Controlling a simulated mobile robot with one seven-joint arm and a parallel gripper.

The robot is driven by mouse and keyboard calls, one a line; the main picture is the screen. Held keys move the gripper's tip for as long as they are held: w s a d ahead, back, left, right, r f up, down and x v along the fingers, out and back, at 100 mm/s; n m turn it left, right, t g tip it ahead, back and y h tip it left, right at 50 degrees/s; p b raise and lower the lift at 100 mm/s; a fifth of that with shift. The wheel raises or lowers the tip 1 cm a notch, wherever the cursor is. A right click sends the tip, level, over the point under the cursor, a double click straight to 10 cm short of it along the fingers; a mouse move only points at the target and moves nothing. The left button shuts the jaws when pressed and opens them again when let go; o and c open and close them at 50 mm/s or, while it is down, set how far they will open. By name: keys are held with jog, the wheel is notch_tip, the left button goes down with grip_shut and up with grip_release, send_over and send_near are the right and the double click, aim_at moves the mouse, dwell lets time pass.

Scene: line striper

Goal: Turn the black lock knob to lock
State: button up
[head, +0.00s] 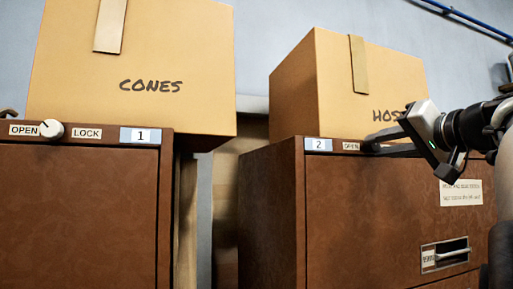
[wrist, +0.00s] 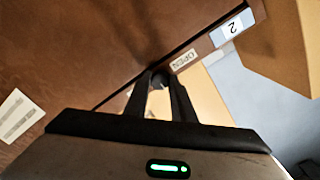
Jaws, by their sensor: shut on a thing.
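The black lock knob (wrist: 159,81) is on the top rail of the cabinet marked 2 (head: 270,215), just beside its OPEN label (head: 351,146). My gripper (head: 385,145) reaches in from the right, and its two dark fingers are closed on the knob's sides. In the wrist view my gripper (wrist: 160,86) has one finger on each side of the knob. The fingers cover most of the knob, and I cannot tell which way its pointer faces. No LOCK label shows on this cabinet; the gripper covers that stretch of the rail.
A CONES box (head: 180,60) and a HOSE-like lettered box (head: 300,85) stand on top. Cabinet 2 carries a paper notice (head: 461,193) and a drawer handle (head: 452,253). A gap separates the cabinets.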

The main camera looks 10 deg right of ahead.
jog(key=m+p, duration=0.1)
jog(key=m, duration=0.3)
jog(key=shift+r+m+p, duration=0.1)
jog(key=shift+m+p, duration=1.15)
jog(key=shift+m, duration=1.35)
jog(key=o, duration=1.1)
jog(key=shift+c, duration=0.2)
jog(key=shift+s, duration=0.1)
